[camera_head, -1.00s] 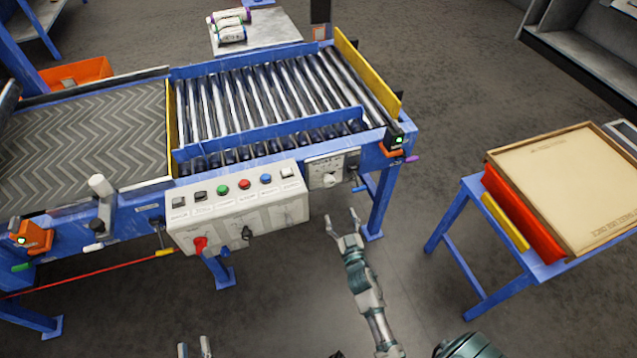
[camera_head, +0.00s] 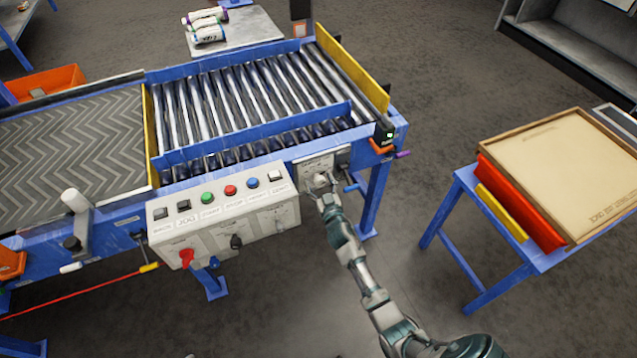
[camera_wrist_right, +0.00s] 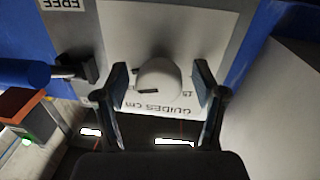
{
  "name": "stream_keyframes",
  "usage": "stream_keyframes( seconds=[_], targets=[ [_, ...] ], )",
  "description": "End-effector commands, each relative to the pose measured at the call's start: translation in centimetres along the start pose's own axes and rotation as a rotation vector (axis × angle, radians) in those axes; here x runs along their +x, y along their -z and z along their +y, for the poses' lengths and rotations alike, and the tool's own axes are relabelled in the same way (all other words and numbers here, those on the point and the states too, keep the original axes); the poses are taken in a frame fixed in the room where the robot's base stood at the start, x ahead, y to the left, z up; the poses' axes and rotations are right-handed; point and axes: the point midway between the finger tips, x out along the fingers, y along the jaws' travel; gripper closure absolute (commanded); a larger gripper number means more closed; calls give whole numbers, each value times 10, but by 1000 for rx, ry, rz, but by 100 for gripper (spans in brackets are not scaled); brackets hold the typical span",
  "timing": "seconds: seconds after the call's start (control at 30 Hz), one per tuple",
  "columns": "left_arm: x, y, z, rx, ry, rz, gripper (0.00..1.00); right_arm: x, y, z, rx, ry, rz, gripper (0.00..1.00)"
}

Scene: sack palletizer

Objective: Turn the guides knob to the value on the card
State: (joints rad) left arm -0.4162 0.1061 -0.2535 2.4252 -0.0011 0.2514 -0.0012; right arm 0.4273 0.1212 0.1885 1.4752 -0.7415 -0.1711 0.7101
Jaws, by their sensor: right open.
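The guides knob (camera_wrist_right: 158,80) is a round white knob with a dark pointer mark, on a pale plate (camera_wrist_right: 118,20) lettered "GUIDES cm" in the right wrist view. My right gripper (camera_wrist_right: 161,85) is open, with one finger on each side of the knob and a gap showing at both sides. In the head view my right gripper (camera_head: 318,186) is at the plate (camera_head: 314,166) on the conveyor's front and partly hides the knob. The card cannot be made out.
A white control box (camera_head: 222,215) with several buttons and a red knob (camera_head: 186,258) is left of the plate. A blue handle (camera_wrist_right: 25,72) and black clamp lie close beside the gripper. A blue table (camera_head: 470,215) with a wooden-framed board (camera_head: 560,180) stands at right.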

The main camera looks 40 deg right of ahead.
Motion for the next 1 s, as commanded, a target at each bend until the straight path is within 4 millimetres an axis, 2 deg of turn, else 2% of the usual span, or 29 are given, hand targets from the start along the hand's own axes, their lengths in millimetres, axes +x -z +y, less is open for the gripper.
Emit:
stream_keyframes(
  seconds=[0.07,0.1,0.3,0.33,0.67,0.87,1.0],
  targets=[
    [0,0,0,0,0,0,60,0,0,0,0,0,0,30],
    [0,0,0,0,0,-1,60,0,0,0,0,0,0,35],
    [2,-2,-1,0,0,-3,60,0,0,0,0,0,0,85],
    [2,-2,-1,0,0,-3,60,0,0,0,0,0,0,91],
    [1,-2,-1,0,1,4,60,0,-1,0,-35,0,2,91],
    [-1,3,-1,-3,1,42,60,-1,-2,-1,-138,-1,11,91],
    [-2,13,2,-11,-3,105,60,-1,-2,-1,-250,-1,21,91]
  ],
)
